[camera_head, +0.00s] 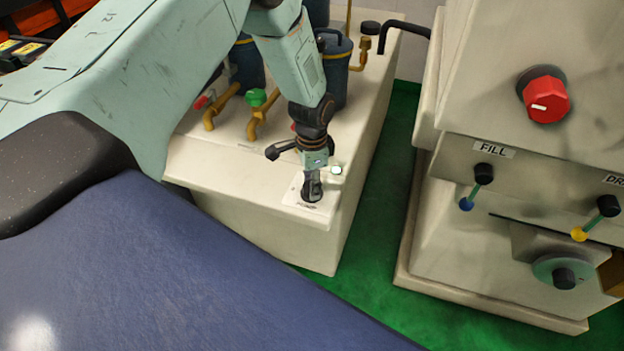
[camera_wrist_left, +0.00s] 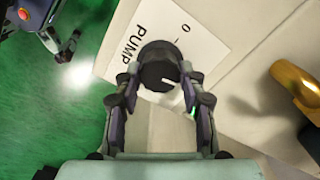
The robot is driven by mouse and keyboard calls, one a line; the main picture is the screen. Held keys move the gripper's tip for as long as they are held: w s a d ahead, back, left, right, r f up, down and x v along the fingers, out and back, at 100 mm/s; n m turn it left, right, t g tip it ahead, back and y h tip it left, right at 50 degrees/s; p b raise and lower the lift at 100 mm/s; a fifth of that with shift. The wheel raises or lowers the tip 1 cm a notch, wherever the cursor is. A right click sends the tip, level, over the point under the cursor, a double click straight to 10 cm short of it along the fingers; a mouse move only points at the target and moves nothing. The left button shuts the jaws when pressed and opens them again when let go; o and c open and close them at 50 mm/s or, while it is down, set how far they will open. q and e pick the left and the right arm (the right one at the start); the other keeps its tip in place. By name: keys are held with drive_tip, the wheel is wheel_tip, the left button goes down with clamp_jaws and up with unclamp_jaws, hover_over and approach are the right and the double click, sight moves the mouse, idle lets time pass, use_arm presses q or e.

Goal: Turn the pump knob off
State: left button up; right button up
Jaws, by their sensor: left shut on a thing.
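The pump knob (camera_wrist_left: 159,68) is a round black knob with a white pointer line, on a white plate (camera_wrist_left: 196,42) lettered PUMP with 0 and other marks. In the head view the plate (camera_head: 301,190) lies on the front corner of the cream unit's top. My left gripper (camera_wrist_left: 158,82) is shut on the knob, one finger on each side. In the head view my left gripper (camera_head: 312,188) comes down onto the knob from above and hides most of it.
A small lit button (camera_head: 336,170) sits beside the plate. Brass pipes with a green valve handle (camera_head: 256,97) and blue canisters (camera_head: 337,70) stand behind. A cream machine with a red knob (camera_head: 546,99) and a FILL lever (camera_head: 475,186) stands right, across green floor (camera_head: 372,200).

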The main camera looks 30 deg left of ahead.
use_arm(q)
drive_tip(key=n+p, duration=0.2)
drive_tip(key=n, duration=0.1)
drive_tip(key=shift+r, duration=0.15)
drive_tip(key=n+p, duration=0.2)
drive_tip(key=n, duration=0.3)
drive_tip(key=n+p, duration=0.2)
drive_tip(key=n, duration=0.2)
drive_tip(key=shift+n+p, duration=0.75)
drive_tip(key=shift+n, duration=1.35)
drive_tip(key=o, duration=1.2)
drive_tip(key=shift+c, duration=0.2)
